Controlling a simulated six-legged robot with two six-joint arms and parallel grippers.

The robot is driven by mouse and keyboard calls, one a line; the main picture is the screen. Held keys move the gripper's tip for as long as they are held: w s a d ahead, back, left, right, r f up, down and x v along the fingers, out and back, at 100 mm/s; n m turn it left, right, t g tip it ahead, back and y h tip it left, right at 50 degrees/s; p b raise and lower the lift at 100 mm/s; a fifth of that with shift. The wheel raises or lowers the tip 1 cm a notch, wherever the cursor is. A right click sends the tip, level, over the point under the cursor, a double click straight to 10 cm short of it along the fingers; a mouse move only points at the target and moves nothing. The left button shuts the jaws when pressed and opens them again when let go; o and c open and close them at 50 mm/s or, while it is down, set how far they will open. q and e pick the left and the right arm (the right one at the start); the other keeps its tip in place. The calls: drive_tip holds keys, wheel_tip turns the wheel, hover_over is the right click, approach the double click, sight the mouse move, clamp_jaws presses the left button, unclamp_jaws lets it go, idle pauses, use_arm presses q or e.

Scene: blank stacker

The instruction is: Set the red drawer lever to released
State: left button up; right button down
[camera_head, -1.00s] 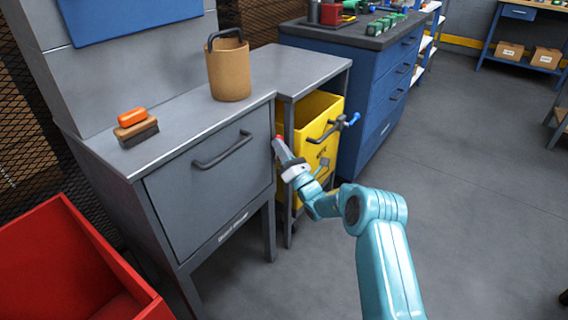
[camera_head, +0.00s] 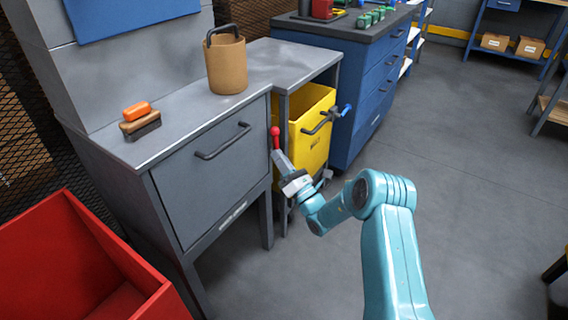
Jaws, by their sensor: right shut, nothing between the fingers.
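The red drawer lever (camera_head: 275,133) shows as a red knob with a short red stem at the right front edge of the grey drawer unit (camera_head: 210,187). It stands upright beside the drawer front. My right gripper (camera_head: 277,156) is shut and empty, its fingertips just below the red knob, close to the stem. I cannot tell whether they touch it. The lower part of the lever is hidden behind the fingers. The drawer is closed, with a dark bar handle (camera_head: 223,143) on its front. My left gripper is not in view.
A yellow bin (camera_head: 313,128) with a blue-tipped handle stands right of the drawer unit. A brown bucket (camera_head: 226,66) and a brush with an orange handle (camera_head: 137,112) are on the worktop. A red bin (camera_head: 75,260) is at the lower left.

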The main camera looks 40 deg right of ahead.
drive_tip(key=s, duration=0.3)
drive_tip(key=shift+a+f, duration=0.15)
drive_tip(key=shift+a, duration=0.15)
